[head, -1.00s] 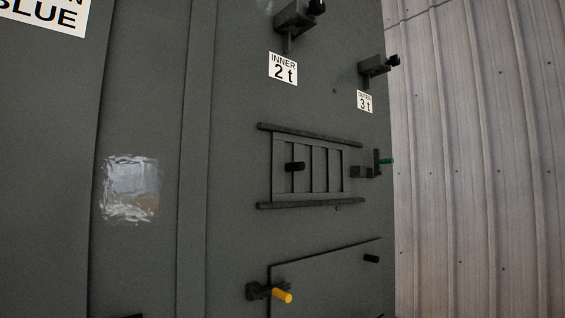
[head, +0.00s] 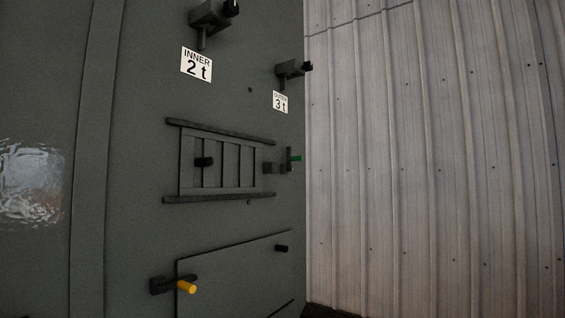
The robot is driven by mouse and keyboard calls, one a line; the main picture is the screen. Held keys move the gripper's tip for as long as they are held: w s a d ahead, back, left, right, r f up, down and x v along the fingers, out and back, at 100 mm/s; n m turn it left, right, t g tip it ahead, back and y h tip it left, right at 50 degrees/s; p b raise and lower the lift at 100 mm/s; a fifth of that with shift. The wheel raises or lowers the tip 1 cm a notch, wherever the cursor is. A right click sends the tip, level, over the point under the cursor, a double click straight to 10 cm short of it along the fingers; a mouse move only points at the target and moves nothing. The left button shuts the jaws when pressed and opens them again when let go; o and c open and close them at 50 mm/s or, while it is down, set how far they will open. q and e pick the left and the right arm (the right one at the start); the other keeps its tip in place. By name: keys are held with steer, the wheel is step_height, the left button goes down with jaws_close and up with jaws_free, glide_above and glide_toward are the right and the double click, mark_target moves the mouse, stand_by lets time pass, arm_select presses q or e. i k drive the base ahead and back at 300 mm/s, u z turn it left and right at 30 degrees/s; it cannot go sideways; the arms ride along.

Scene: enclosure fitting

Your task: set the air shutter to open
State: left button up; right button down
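The air shutter (head: 232,182) is a slatted dark panel between an upper rail (head: 220,132) and a lower rail (head: 220,198) on the grey enclosure wall. A short black knob (head: 204,162) sticks out near its left side. A dark latch with a green handle (head: 296,158) sits just right of the shutter, near the wall's right edge. Whether the slots behind the slats are open or covered is too dark to tell. Neither of my grippers is in view.
Above are two dark brackets with labels "INNER 2 t" (head: 197,65) and "3 t" (head: 281,102). Below is a flat door panel (head: 235,275) with a yellow-handled latch (head: 187,287) and a black knob (head: 282,248). A corrugated wall (head: 430,160) stands to the right.

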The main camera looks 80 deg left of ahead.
mark_target(187, 161)
steer(key=z, duration=0.1)
steer(key=i, duration=1.1)
steer(key=u, duration=2.05)
